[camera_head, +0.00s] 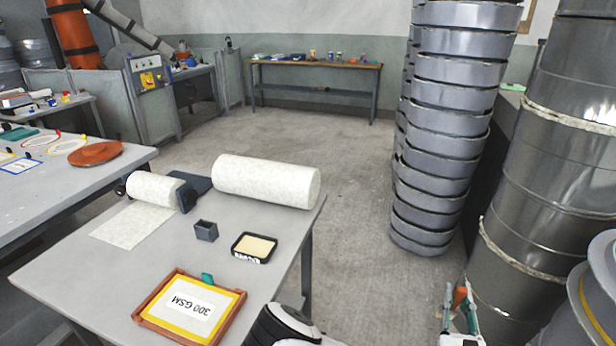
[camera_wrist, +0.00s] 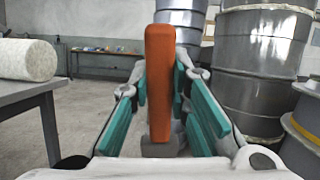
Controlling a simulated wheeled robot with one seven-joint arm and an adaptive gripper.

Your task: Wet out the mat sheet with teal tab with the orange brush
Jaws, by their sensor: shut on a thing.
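The orange brush (camera_wrist: 160,85) stands upright between the teal finger pads of my gripper (camera_head: 461,302), which is shut on it. In the head view, my gripper is low at the right, past the table's right edge and over the floor; only a little orange (camera_head: 460,294) of the brush shows there. The brush's bristles cannot be made out. The mat sheet with teal tab (camera_head: 190,308) lies at the table's front in a brown frame, with a yellow border and a "300 GSM" label. Its teal tab (camera_head: 207,279) sticks out at the far edge. My gripper is well to its right, apart from it.
On the table (camera_head: 120,270) stand a black tray with cream contents (camera_head: 254,247), a small grey cup (camera_head: 206,231), and a large white roll (camera_head: 266,181). A smaller roll (camera_head: 154,189) sits on a dispenser. Tall grey stacked drums (camera_head: 445,120) stand at the right.

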